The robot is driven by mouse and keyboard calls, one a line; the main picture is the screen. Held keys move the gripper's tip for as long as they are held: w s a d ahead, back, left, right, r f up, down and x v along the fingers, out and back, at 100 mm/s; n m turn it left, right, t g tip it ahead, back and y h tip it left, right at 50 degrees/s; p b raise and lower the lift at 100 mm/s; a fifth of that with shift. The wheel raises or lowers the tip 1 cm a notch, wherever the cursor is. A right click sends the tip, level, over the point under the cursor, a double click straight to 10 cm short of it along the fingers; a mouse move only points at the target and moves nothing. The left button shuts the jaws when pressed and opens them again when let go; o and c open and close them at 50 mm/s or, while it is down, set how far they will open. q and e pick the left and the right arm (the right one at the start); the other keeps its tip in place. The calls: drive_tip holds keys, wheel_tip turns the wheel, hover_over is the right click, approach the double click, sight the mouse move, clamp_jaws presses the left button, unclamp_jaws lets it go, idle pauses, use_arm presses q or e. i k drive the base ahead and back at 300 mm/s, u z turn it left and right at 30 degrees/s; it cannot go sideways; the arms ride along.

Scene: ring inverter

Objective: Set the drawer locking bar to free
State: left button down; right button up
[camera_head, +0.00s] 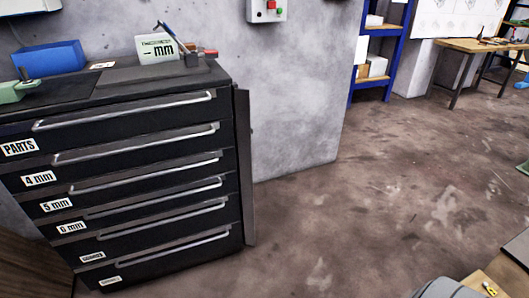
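A black drawer cabinet (226,130) stands at the left against the grey wall. Its stacked drawers are all shut, with long silver handles and white labels such as PARTS, 4 mm, 5 mm and 6 mm. A tall dark upright bar (244,165) runs down the right front edge of the cabinet, from just below the top almost to the floor. It looks like the drawer locking bar. It stands beside the handles' right ends; whether it overlaps the drawer fronts, I cannot tell. Neither of my grippers shows in this view.
On the cabinet top are a blue bin (50,58), a green object (18,90) and a white "mm" sign (157,48). A control box (267,10) hangs on the wall. Blue shelving (383,50) and a wooden bench (470,45) stand behind. The floor (345,225) right of the cabinet is clear.

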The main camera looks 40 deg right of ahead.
sight(245, 131)
drive_tip(key=k, duration=0.2)
drive_tip(key=u, duration=1.75)
drive_tip(key=i, duration=0.45)
drive_tip(key=z, duration=3.3)
